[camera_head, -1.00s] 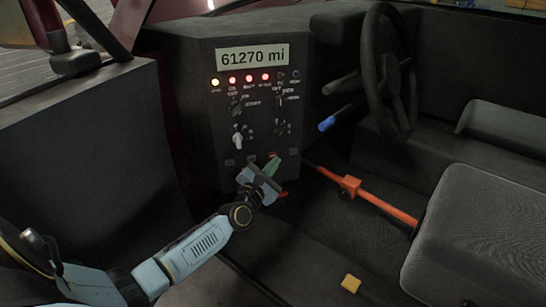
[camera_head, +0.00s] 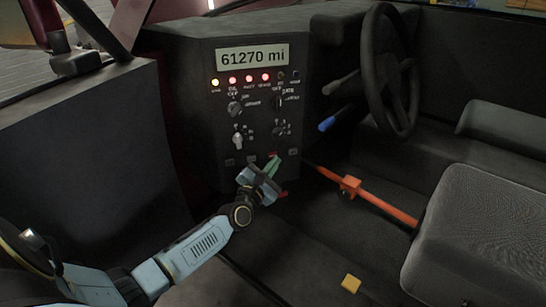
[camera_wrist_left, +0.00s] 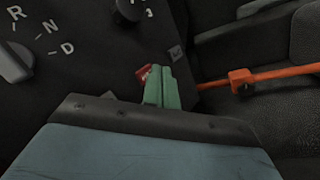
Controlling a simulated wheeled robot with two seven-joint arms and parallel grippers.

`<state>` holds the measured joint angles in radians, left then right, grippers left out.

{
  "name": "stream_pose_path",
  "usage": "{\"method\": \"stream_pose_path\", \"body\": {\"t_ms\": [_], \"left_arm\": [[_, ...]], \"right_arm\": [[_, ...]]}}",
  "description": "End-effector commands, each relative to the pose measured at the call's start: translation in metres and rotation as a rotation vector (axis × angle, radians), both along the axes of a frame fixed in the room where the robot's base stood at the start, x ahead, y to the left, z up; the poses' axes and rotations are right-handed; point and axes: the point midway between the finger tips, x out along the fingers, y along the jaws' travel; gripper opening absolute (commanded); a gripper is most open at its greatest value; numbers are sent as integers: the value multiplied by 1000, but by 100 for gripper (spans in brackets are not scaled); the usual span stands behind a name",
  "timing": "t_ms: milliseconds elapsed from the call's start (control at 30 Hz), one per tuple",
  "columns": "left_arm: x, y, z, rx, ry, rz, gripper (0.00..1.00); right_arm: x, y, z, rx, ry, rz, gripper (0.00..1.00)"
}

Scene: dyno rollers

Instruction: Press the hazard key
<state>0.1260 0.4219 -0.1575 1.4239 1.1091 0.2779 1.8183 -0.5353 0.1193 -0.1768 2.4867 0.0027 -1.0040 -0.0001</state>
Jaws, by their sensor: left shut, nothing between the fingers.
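The hazard key looks to be the small red key (camera_wrist_left: 143,72) on the dark console's lower row, a red sliver (camera_head: 272,154) in the head view. My left gripper (camera_head: 275,164) points up at this row, its green fingers shut and empty. In the left wrist view the fingertips (camera_wrist_left: 160,72) lie just right of the red key and cover part of it. I cannot tell whether they touch it. My right gripper is not in view.
The console (camera_head: 205,130) carries a mileage display (camera_head: 252,57), indicator lights and rotary knobs (camera_head: 238,141). An orange bar (camera_head: 385,204) runs to the right, near the seat (camera_head: 475,235). A steering wheel (camera_head: 370,65) stands at upper right. A yellow block (camera_head: 351,283) lies on the floor.

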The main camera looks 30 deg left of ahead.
Motion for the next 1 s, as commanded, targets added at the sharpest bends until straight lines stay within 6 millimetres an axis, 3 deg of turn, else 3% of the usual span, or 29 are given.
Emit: {"method": "stream_pose_path", "body": {"t_ms": [1000], "left_arm": [[6,7,0,0,0,0,0]], "right_arm": [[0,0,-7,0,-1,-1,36]]}}
